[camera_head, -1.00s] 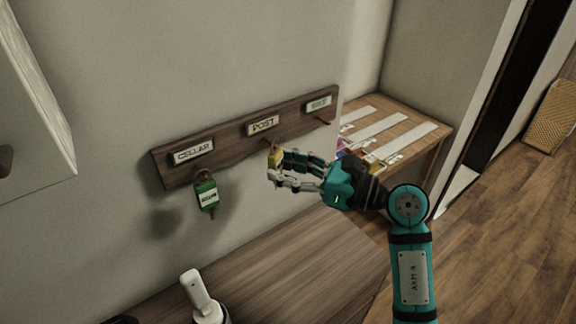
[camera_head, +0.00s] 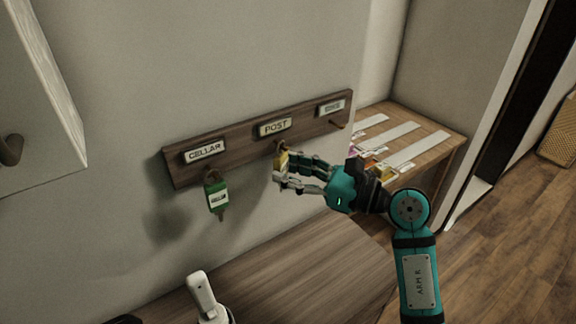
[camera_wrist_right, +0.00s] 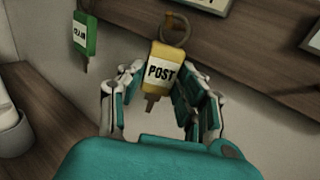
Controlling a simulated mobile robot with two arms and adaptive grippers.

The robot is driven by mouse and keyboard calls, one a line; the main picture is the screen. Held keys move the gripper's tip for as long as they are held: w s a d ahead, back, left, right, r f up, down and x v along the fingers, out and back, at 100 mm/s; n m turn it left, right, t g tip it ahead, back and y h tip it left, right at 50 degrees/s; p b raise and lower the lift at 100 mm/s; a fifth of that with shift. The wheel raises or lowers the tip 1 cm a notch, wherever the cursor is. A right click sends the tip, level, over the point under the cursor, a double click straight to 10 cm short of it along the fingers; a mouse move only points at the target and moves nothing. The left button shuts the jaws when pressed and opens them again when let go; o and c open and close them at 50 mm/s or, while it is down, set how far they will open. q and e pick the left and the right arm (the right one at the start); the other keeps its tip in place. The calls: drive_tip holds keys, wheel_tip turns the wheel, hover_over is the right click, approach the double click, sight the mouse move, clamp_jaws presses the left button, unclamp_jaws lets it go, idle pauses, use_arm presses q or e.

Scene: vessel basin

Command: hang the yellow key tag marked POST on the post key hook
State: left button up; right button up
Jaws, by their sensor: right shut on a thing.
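The yellow key tag marked POST (camera_wrist_right: 161,72) is held between the fingers of my right gripper (camera_wrist_right: 160,88), upright with its label facing the wrist camera. In the head view the yellow tag (camera_head: 281,161) is at the tips of my right gripper (camera_head: 284,172), just below the POST label (camera_head: 275,127). The tag's ring (camera_wrist_right: 176,32) is at the brass post key hook (camera_wrist_right: 170,18) on the board. I cannot tell for sure whether the ring is around the hook or only in front of it. My left gripper is not in view.
The wooden board (camera_head: 237,142) also has a CELLAR label with a green tag (camera_head: 217,197) hanging below it, and a bare hook (camera_head: 337,125) at its right end. A white object (camera_head: 202,292) stands on the surface below. A side table (camera_head: 443,145) is at the right.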

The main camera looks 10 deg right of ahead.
drive_tip(key=o, duration=1.1)
